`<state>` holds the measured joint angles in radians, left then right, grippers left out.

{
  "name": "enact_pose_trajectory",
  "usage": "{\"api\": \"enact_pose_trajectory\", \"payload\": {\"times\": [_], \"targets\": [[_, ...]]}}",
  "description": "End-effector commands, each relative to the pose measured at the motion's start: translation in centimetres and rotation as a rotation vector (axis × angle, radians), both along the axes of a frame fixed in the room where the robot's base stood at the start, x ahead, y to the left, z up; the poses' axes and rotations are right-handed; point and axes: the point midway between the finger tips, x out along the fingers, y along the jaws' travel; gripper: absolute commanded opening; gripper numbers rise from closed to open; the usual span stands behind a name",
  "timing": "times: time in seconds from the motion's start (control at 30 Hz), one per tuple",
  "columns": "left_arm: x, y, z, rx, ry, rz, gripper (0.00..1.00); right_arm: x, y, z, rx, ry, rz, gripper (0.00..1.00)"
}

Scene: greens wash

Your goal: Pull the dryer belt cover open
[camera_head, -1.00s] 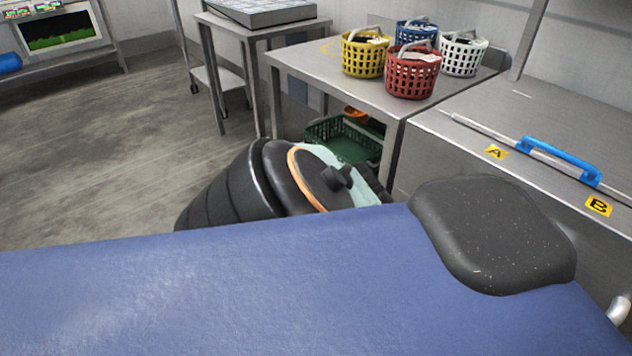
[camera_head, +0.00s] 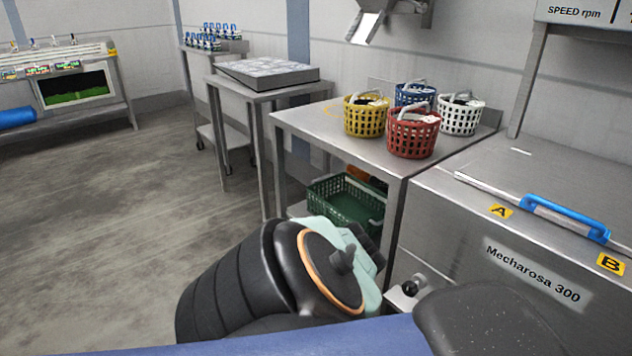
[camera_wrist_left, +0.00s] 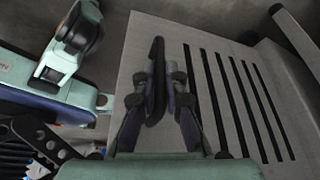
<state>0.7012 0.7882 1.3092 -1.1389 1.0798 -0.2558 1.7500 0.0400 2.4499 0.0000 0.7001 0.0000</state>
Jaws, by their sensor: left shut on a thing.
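In the left wrist view, a pale grey panel (camera_wrist_left: 215,125) with several long dark slots fills the middle; it looks like the dryer belt cover. A dark upright bar handle (camera_wrist_left: 157,55) stands on it. My left gripper (camera_wrist_left: 160,85) has its fingers on both sides of this handle and is shut on it. In the head view, the grey steel machine (camera_head: 450,230) at the right is lettered "Mecharosa 300", with labels A and B and a blue handle (camera_head: 565,217) on top. The panel and left gripper are not seen there. My right gripper is in neither view.
A steel table (camera_head: 310,122) left of the machine bears yellow, blue, red and white baskets (camera_head: 412,132). A green crate (camera_head: 345,200) sits beneath it. A small black knob on a bracket (camera_head: 410,288) juts from the machine's front. The floor at left is clear.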

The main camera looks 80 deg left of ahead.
Motion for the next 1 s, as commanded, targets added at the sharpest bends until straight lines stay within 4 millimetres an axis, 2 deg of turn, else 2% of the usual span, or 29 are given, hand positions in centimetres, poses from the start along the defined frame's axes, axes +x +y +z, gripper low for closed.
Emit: {"api": "enact_pose_trajectory", "payload": {"times": [0.1,0.13,0.37,0.77,1.0], "targets": [[0.4,0.2,0.0,0.003,-0.01,0.001,0.0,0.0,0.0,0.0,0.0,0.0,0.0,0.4],[0.4,0.2,0.0,0.003,-0.01,0.001,0.13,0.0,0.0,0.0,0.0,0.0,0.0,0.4],[0.2,0.1,0.0,0.001,-0.005,0.001,0.33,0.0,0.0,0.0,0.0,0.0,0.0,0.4],[-0.1,0.2,0.5,0.003,-0.001,0.002,0.34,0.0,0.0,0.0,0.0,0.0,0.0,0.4],[-1.0,1.1,3.6,0.004,-0.003,0.008,0.34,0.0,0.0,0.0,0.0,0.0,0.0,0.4]]}}
